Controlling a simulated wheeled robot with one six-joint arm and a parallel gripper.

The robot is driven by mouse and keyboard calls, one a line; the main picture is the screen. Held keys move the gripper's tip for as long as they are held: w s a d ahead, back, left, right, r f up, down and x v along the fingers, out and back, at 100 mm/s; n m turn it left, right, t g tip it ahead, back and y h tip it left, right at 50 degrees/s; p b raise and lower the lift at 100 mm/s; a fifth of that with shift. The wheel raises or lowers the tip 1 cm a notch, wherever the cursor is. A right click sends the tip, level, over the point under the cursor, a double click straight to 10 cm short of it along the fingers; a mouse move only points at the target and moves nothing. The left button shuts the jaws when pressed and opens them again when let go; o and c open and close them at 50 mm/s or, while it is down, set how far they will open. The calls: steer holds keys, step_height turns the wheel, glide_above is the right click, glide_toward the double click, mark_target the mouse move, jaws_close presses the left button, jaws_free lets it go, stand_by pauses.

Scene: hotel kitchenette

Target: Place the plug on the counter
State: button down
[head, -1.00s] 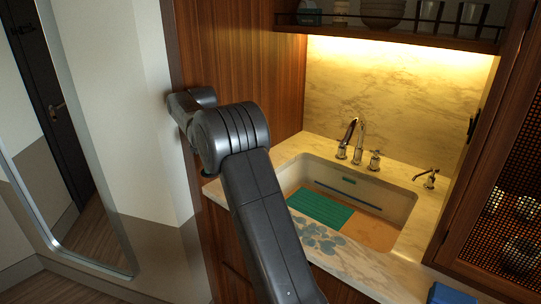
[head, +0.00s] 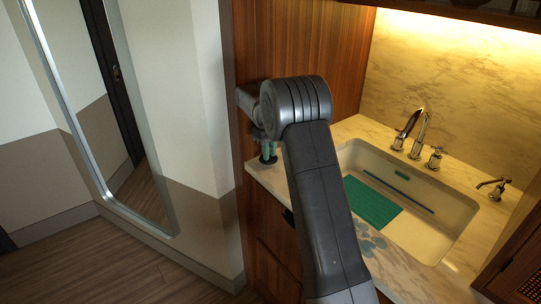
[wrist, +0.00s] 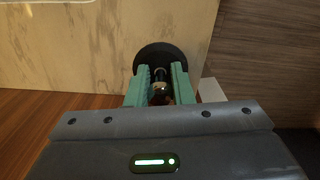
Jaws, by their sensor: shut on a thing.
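The plug (wrist: 142,60) is a black disc with a metal stem. My gripper (wrist: 161,80) is shut on its stem, with a teal finger on each side. In the head view the teal fingers of my gripper (head: 268,150) point down at the left end of the counter, and the plug's dark disc (head: 268,160) shows below them. The marble counter (head: 350,127) runs around the sink; in the wrist view its surface (wrist: 80,50) lies behind and left of the plug. I cannot tell whether the disc touches the counter. My arm hides part of the counter's front.
The sink (head: 450,212) holds a green mat (head: 370,202). A faucet (head: 420,130) and a small tap (head: 493,188) stand behind and to its right. A wooden panel (head: 300,60) rises behind my gripper. The wooden floor (head: 130,265) is open at left.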

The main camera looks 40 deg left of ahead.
steer(key=shift+f, duration=1)
steer(key=c, duration=1.3)
jaws_free()
steer(key=shift+f, duration=0.15)
steer(key=shift+o, duration=0.2)
step_height(320, 180, up, 12)
steer(key=shift+r, duration=0.2)
steer(key=shift+o, duration=0.4)
